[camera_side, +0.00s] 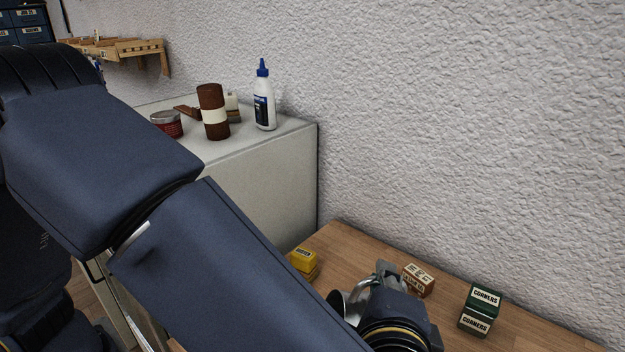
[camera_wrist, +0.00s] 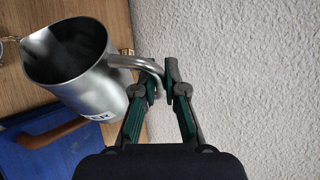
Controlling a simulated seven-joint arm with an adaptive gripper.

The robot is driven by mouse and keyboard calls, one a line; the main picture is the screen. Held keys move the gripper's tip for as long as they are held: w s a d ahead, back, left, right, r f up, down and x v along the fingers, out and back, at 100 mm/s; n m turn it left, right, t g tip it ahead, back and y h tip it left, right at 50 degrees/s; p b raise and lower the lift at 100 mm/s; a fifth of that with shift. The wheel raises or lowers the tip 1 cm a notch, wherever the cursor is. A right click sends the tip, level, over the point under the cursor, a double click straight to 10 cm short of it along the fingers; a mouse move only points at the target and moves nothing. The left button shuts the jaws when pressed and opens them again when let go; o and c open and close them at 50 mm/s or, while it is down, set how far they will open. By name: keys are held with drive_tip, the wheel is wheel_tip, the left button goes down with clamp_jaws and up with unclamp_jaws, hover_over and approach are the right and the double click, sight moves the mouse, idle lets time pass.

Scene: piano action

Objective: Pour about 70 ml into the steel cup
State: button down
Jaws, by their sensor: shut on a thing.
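A steel jug (camera_wrist: 85,75) with a curved handle fills the upper left of the wrist view. Its mouth faces up and left in that view and its inside is dark; I cannot tell its liquid level. My gripper (camera_wrist: 167,88) is shut on the jug's handle. In the side view my gripper (camera_side: 381,275) is low over the wooden table, and only a bit of shiny metal (camera_side: 339,306) shows beside it. A small shiny rim (camera_wrist: 4,46) is cut off at the left edge of the wrist view; I cannot tell if it is the steel cup.
A yellow box (camera_side: 304,260), a brown box (camera_side: 418,280) and green boxes (camera_side: 480,310) stand on the table (camera_side: 345,245) near the textured wall (camera_side: 450,120). A blue object (camera_wrist: 45,158) with a brown curved part lies below the jug. A glue bottle (camera_side: 264,100) stands on the cabinet.

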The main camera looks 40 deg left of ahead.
sight(365, 302)
drive_tip(key=shift+d+n, duration=0.15)
drive_tip(key=shift+n, duration=0.15)
idle(0.7)
drive_tip(key=shift+s+a+f+n+t, duration=0.3)
drive_tip(key=shift+s+a+f, duration=0.15)
drive_tip(key=shift+f, duration=0.1)
drive_tip(key=shift+s+a+f+n+t, duration=0.2)
drive_tip(key=shift+s+a+f+n, duration=0.15)
drive_tip(key=shift+f, duration=0.2)
idle(0.8)
drive_tip(key=w+d+r+m, duration=0.1)
drive_tip(key=w+d+r+m+g, duration=0.1)
drive_tip(key=w, duration=0.1)
drive_tip(key=shift+d+r, duration=0.2)
drive_tip(key=shift+d, duration=0.1)
drive_tip(key=shift+w+d+m+g+y, duration=0.3)
drive_tip(key=shift+w+m+g, duration=0.25)
drive_tip(key=shift+m, duration=0.2)
drive_tip(key=shift+w+d+f+m+g, duration=0.15)
drive_tip(key=shift+w+f+m+g, duration=0.1)
drive_tip(key=shift+f+m, duration=0.1)
drive_tip(key=shift+w+d+f+m+g, duration=0.1)
drive_tip(key=shift+d+f+m+g, duration=0.1)
drive_tip(key=shift+f+m, duration=0.15)
idle(0.8)
